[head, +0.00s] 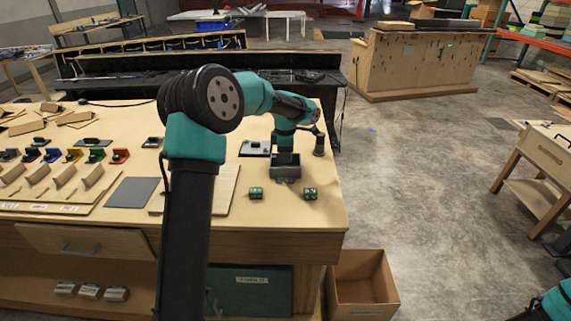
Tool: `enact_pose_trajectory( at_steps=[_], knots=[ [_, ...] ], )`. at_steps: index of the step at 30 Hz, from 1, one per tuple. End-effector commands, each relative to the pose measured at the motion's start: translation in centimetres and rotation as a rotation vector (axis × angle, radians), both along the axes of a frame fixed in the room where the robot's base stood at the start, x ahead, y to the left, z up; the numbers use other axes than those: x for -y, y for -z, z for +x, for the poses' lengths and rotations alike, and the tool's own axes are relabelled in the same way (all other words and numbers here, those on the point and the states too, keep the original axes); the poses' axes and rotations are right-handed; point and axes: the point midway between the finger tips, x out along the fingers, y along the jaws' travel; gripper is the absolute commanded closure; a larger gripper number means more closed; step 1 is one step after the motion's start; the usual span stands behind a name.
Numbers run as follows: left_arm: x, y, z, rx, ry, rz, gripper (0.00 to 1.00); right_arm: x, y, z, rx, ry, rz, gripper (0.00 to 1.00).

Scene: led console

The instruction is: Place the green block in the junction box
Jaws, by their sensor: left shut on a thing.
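My left arm rises in front of the bench and bends over it. Its gripper (286,160) points down at an open grey box (287,176), likely the junction box, near the bench's right side. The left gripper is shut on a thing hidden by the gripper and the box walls. One green block (256,193) lies to the left in front of the grey box. Another green block (310,193) lies to its right. Both have light markings and stand apart from the gripper. My right gripper is not in view.
The wooden bench (322,214) carries a row of coloured pieces, including a green one (96,155), at the left. A grey mat (132,192) and a wooden board (225,190) lie left of the box. An open carton (361,285) stands on the floor at the bench's right.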

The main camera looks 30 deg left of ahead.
Motion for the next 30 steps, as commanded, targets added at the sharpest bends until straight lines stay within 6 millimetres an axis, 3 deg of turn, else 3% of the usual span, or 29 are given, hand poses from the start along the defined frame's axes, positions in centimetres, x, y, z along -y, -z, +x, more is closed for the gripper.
enact_pose_trajectory(
  at_steps=[9,18,30],
  knots=[
    [0.0,0.3,0.0,0.0,0.0,0.0,0.92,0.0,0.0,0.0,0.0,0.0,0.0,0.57],
    [0.0,3.6,-0.1,-0.002,0.0,-0.001,0.92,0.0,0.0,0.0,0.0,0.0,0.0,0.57],
    [0.0,4.0,0.0,0.0,0.0,-0.001,0.92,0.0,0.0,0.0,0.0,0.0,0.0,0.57]
  ],
)
